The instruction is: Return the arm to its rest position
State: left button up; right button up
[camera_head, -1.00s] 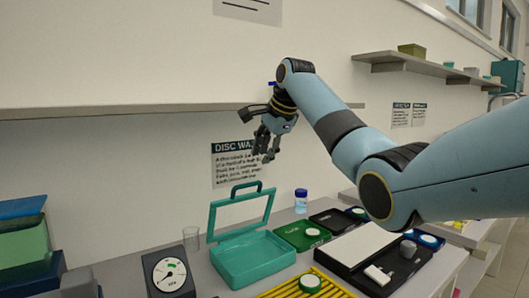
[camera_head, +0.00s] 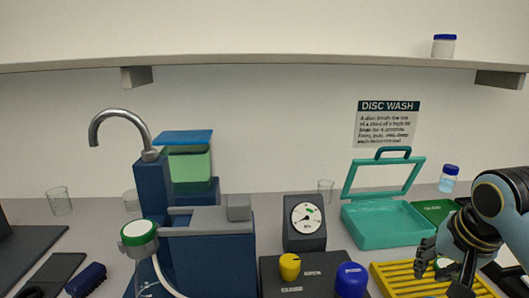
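My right arm comes in at the right edge in the head view. Its dark gripper (camera_head: 436,268) points down and left, over the yellow slotted rack (camera_head: 392,280) and in front of the teal box. Its fingers look spread, with nothing seen held between them. The wrist and the picture edge hide part of the gripper and the things behind it. My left arm and gripper are not in view.
The teal box (camera_head: 385,226) stands with its lid frame up. A gauge (camera_head: 304,222), a dark block with yellow (camera_head: 289,266) and blue (camera_head: 351,279) knobs, and a blue rig (camera_head: 212,262) with a tap stand left of it. A shelf (camera_head: 270,63) runs above.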

jog(key=s+a+f+n+g, duration=0.15)
jog(key=s+n, duration=0.25)
jog(key=s, duration=0.8)
jog(key=s+a+n+t, duration=0.15)
jog(key=s+n, duration=0.25)
jog(key=s, duration=0.8)
notch_tip(320, 180, down, 32)
jog(key=s+d+g+b, duration=0.1)
jog(key=d+g+b, duration=0.1)
jog(key=b, duration=0.5)
jog(key=s+f+g+b, duration=0.1)
jog(key=s+f+b, duration=0.2)
jog(key=s+f, duration=0.7)
jog(key=s+d+f+b, duration=0.1)
jog(key=s+f+b, duration=0.3)
jog(key=s+f, duration=0.5)
notch_tip(320, 180, down, 6)
jog(key=shift+s+d+r+m+g, duration=0.15)
jog(key=shift+s+r+m+g, duration=0.05)
jog(key=shift+s+m+g, duration=0.2)
